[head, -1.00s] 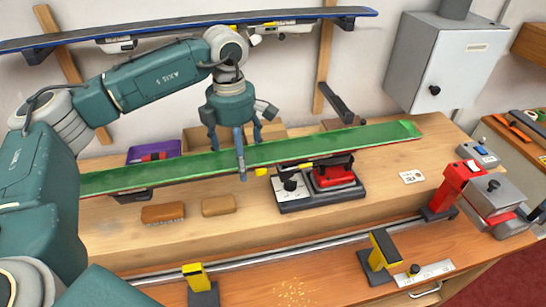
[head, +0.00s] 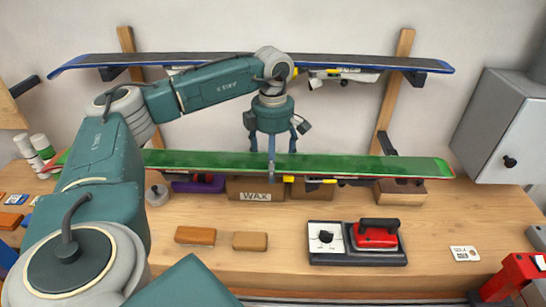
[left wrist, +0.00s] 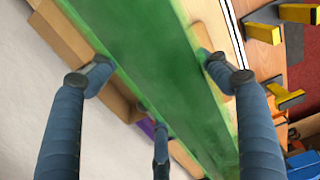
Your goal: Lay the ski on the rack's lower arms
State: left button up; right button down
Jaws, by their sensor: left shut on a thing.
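The green ski (head: 345,163) hangs roughly level across the head view, above the back of the bench. My left gripper (head: 272,160) is shut on it near its middle, from above. In the left wrist view the ski (left wrist: 150,50) runs between the fingers of my left gripper (left wrist: 158,82). The rack has two wooden uprights (head: 396,85) on the wall. Its right lower arm (head: 387,143) shows just above and behind the ski, its front part hidden. I cannot tell whether they touch. The left lower arm is not seen; my arm covers that area. My right gripper is not in view.
A dark ski with blue edges (head: 215,59) lies on the upper arms. A grey cabinet (head: 500,125) is at right. Below the ski stand a wax box (head: 256,196) and purple tray (head: 198,186). A red waxing iron (head: 376,234) and brown blocks (head: 195,236) are nearer.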

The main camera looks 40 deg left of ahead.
pick_arm(q)
jog(key=w+a+f+b, duration=0.1)
jog(key=w+a+f, duration=0.3)
jog(key=w, duration=0.3)
jog(key=shift+a, duration=0.8)
pick_arm(e)
jog(key=shift+w+a+f, duration=0.1)
jog(key=shift+w+f, duration=0.35)
jog(key=shift+f, duration=0.25)
pick_arm(q)
jog(key=shift+f, duration=0.15)
jog(key=o, duration=1.3)
jog(key=shift+d, duration=0.1)
jog(key=shift+o, duration=0.2)
notch_tip(320, 180, up, 12)
